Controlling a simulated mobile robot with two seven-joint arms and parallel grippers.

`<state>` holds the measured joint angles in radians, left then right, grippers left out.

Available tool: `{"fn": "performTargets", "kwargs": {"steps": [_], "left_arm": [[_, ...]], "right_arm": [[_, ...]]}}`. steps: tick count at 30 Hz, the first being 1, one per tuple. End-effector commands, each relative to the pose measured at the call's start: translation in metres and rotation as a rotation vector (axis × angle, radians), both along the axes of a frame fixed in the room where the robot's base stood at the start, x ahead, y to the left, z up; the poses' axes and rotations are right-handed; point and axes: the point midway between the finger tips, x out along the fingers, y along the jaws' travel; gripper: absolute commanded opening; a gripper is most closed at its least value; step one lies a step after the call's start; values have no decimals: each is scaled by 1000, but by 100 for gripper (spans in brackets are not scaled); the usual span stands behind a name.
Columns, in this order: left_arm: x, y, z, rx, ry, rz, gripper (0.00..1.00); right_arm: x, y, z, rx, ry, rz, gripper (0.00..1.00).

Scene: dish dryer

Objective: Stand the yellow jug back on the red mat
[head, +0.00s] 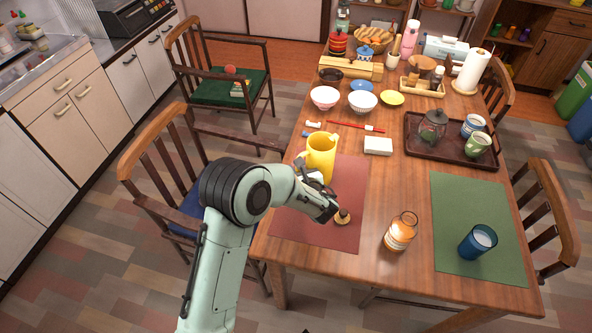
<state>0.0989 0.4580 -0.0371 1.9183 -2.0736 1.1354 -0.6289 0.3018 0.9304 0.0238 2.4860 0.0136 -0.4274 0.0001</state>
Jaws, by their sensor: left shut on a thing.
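The yellow jug (321,154) is upright at the far left part of the red mat (301,222). Whether its base touches the mat or is slightly above it I cannot tell. My left gripper (308,167) is shut on the jug, at its near left side. My wrist hides part of the gripper and the mat, and the fingertips show poorly. A small brass-coloured bell-like item (343,217) stands on the mat, close to the dark end of my wrist. My right gripper is not in view.
An orange jar (400,231) stands right of the mat. A green mat (463,204) with a blue cup (477,242) lies farther right.

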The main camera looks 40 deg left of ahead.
Motion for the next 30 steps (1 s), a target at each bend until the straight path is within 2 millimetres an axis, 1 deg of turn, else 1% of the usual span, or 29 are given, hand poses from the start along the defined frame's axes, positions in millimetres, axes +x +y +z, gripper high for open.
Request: {"fn": "performTargets", "kwargs": {"steps": [1,3,10,14,17,27,30], "left_arm": [[0,0,-2,-1,0,0,26],[0,0,-1,-1,0,0,45],[0,0,-1,-1,0,0,45],[0,-1,5,-1,0,-1,45],[-6,-15,9,-2,0,-4,45],[-38,-74,37,-1,0,-4,45],[-44,-86,42,-1,0,-3,45]], "right_arm": [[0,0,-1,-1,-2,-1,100],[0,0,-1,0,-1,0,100],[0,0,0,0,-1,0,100],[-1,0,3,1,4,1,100],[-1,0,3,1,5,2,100],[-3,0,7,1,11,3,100],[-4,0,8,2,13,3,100]]}}
